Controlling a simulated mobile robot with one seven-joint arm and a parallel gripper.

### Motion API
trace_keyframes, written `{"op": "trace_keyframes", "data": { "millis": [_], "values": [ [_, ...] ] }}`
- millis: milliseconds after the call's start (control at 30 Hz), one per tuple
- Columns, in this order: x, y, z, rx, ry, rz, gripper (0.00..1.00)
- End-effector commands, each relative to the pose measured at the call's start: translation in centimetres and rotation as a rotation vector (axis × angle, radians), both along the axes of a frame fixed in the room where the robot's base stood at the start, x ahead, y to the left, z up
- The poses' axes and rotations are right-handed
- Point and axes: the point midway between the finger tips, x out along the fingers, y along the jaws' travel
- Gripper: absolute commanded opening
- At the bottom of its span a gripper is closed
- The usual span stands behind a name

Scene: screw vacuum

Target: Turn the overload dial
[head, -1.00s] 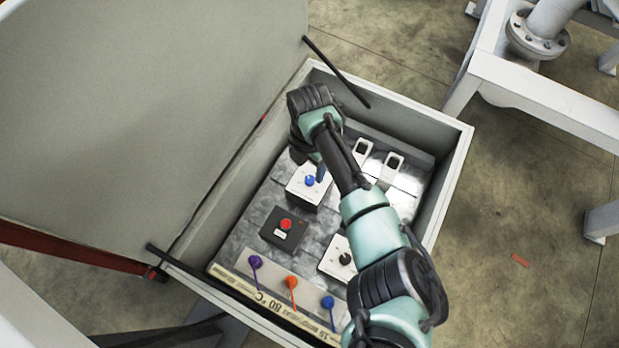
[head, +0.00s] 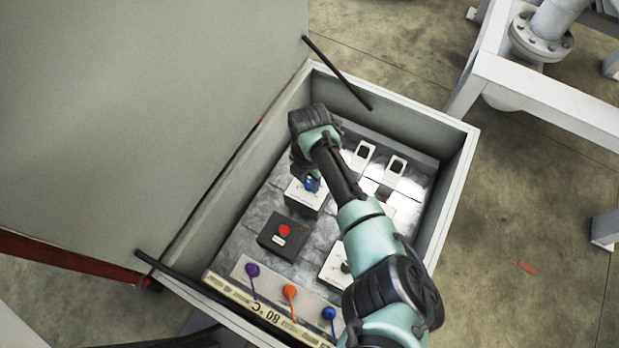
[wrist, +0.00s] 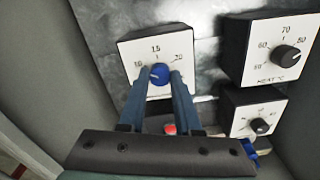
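The overload dial, a blue knob (wrist: 159,75) on a white box (wrist: 130,52) with a scale marked 1.5 at its top, is at upper centre in the wrist view. In the head view the knob (head: 312,185) shows just below the end of my arm. My gripper (wrist: 161,72) has its two blue fingers on either side of the knob, their tips close to its sides. I cannot tell whether they press on it. In the head view the fingers are mostly hidden by my wrist.
A black dial marked HEAT °C (wrist: 286,58) and another black dial (wrist: 260,126) sit to the right in the wrist view. A red button (head: 285,230) and purple, orange and blue levers (head: 289,291) are nearby. The box walls (head: 456,190) and open lid (head: 130,110) enclose the panel.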

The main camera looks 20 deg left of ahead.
Motion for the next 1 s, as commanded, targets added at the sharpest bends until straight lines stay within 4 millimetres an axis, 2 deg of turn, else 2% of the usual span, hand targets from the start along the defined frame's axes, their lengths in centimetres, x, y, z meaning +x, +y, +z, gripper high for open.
{"op": "trace_keyframes", "data": {
  "millis": [33,67,100,533,767,1000],
  "values": [
    [-0.01,-0.02,0.0,-0.001,0.0,0.0,0.07],
    [-0.01,-0.02,0.0,-0.001,0.0,0.0,0.01],
    [-0.02,-0.02,0.0,-0.001,0.0,0.0,0.0],
    [-0.09,0.03,0.11,0.0,0.003,-0.051,0.0],
    [-0.18,0.08,0.18,-0.001,0.006,-0.194,0.0],
    [-0.16,0.08,0.18,-0.002,0.006,-0.414,0.0]
  ]
}}
